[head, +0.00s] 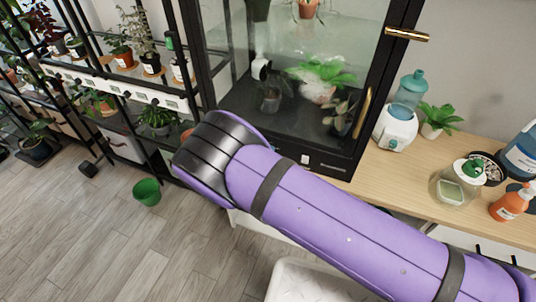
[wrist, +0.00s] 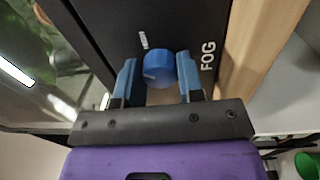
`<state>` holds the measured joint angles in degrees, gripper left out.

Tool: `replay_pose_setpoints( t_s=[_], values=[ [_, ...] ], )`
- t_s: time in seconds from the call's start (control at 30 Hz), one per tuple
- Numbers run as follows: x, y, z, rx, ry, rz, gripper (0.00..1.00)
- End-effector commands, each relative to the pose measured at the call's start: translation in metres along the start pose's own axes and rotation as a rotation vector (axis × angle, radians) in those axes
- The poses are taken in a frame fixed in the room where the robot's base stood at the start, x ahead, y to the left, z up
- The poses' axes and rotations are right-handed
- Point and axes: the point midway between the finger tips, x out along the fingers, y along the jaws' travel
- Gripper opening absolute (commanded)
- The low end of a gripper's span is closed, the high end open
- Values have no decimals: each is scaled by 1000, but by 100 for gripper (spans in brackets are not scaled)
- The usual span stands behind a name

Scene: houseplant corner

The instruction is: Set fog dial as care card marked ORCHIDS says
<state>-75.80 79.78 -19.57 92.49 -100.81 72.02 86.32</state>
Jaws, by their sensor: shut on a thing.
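The blue round fog dial (wrist: 159,68) sits on a black panel in the wrist view, beside the white word FOG (wrist: 208,55). A small white mark shows on the panel near the dial's upper left. A pale line on the dial's face points towards the picture's left. My gripper (wrist: 157,62) is shut on the dial, with one blue finger on each side. In the head view my purple arm hides the gripper and the dial. I cannot make out a card marked ORCHIDS in either view.
The black-framed glass cabinet (head: 300,138) holds several plants. A wooden counter (head: 405,172) to its right bears a white and teal bottle device (head: 396,128), a potted plant (head: 438,118) and spray bottles. Plant shelves stand left. A green pot (head: 147,191) stands on the floor.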

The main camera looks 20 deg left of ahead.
Motion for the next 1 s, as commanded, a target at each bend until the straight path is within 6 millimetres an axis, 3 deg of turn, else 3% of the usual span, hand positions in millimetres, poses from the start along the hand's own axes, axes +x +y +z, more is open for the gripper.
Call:
replay_pose_setpoints(
  t_s=[0.5, 1.0],
  values=[
    [-1, -2, -1, 458, -20, -7, 11],
    [-1, -2, -1, 670, -30, -9, 11]
  ],
)
